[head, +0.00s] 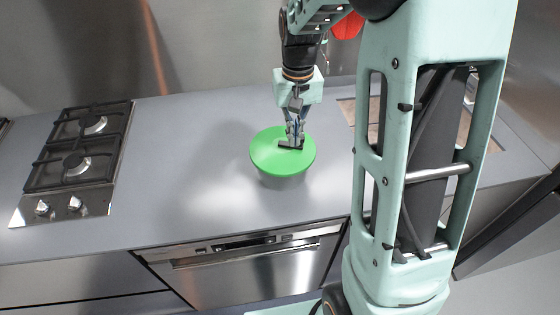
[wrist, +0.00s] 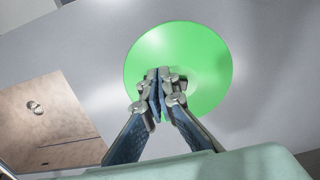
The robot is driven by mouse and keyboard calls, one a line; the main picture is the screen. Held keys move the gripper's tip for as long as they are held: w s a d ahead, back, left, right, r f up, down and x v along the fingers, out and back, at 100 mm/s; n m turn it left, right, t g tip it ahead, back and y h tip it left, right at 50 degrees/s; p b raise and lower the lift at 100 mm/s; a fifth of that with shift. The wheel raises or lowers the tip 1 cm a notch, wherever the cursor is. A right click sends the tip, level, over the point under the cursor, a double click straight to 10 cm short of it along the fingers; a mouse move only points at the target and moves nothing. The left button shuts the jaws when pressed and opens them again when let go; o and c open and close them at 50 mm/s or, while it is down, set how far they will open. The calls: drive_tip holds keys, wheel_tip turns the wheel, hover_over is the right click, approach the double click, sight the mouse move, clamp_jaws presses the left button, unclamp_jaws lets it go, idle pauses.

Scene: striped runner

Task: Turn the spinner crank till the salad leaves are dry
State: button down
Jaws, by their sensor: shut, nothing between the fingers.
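The salad spinner (head: 283,181) stands upright on the grey counter, with a round green lid (head: 268,158) on a grey bowl. The lid also fills the middle of the wrist view (wrist: 200,60). A dark crank piece (head: 290,146) shows on the lid just below my fingers. My gripper (head: 295,140) points down over the lid, its fingers together with nothing seen between them. In the wrist view the closed fingertips (wrist: 158,82) lie over the lid and hide the crank. I cannot tell whether they touch it. The leaves are hidden under the lid.
A gas hob (head: 80,150) is set in the counter (head: 190,170) at the left. An oven front (head: 250,262) is below the counter's front edge. A brownish sink area (wrist: 50,125) lies at the wrist view's left. The counter between hob and spinner is clear.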

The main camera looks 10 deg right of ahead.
wheel_tip(320, 180, up, 5)
drive_tip(key=p, duration=0.2)
drive_tip(key=shift+r+p, duration=0.2)
drive_tip(key=shift+p, duration=0.1)
idle(0.3)
